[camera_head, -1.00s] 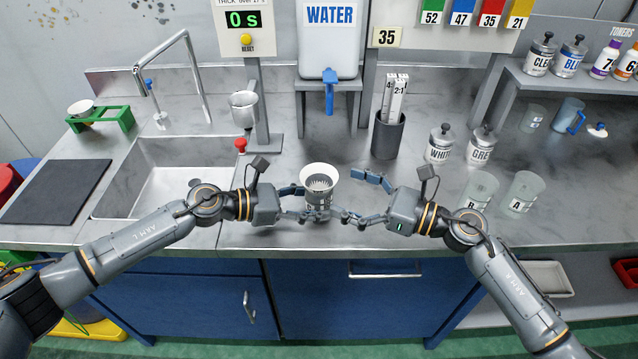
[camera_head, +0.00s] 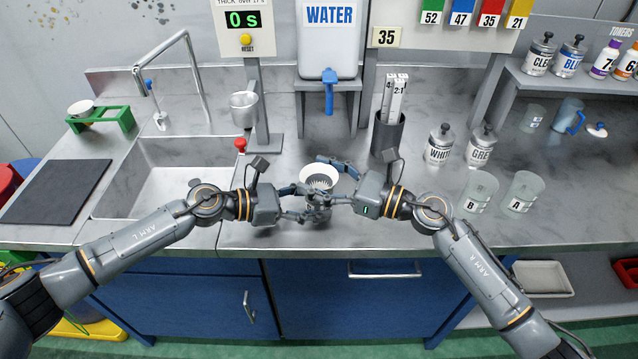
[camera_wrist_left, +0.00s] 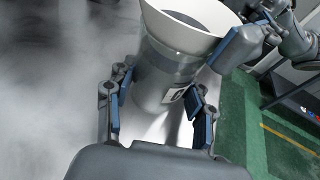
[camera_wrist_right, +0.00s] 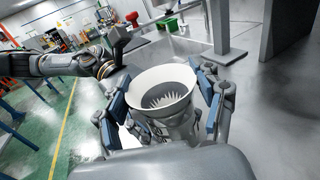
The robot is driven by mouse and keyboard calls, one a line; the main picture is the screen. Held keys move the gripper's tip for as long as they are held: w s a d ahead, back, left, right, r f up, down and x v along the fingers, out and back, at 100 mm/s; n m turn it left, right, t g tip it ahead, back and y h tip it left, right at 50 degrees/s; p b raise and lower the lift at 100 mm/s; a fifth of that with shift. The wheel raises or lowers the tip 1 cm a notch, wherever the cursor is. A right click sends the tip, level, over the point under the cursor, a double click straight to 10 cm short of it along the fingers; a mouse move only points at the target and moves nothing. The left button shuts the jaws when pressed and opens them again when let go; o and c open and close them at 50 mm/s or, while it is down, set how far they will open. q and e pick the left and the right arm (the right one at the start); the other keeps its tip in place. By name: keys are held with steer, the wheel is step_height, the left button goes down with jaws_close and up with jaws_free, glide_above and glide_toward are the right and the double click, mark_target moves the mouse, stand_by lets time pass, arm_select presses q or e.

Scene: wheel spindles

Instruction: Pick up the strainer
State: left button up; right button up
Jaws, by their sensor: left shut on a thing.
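The strainer (camera_head: 319,174) is a white cone with a toothed inside, seated upright in the mouth of a clear cup near the counter's front edge. Its white rim (camera_wrist_left: 185,30) and the clear cup (camera_wrist_left: 158,78) under it show in the left wrist view. My left gripper (camera_head: 304,204) is shut on the cup from the left. My right gripper (camera_head: 335,184) is open, with fingers on either side of the strainer. In the right wrist view the strainer (camera_wrist_right: 160,92) lies between those fingers. Whether they touch it is unclear.
A sink (camera_head: 165,180) lies to the left and the water tank (camera_head: 329,45) stands behind. A dark holder (camera_head: 387,135) with measuring sticks and two labelled jars (camera_head: 439,146) stand behind to the right. Clear cups (camera_head: 523,190) are farther right.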

steer(key=shift+c, duration=0.5)
arm_select(q)
steer(key=o, duration=0.9)
steer(key=shift+o, duration=0.2)
arm_select(e)
step_height(320, 180, up, 10)
arm_select(q)
steer(key=v, duration=1.2)
steer(key=x, duration=1.1)
steer(key=shift+w+d, duration=0.1)
steer(key=shift+d, duration=0.3)
steer(key=shift+f, duration=0.15)
arm_select(e)
step_height(320, 180, down, 10)
steer(key=shift+r, duration=0.1)
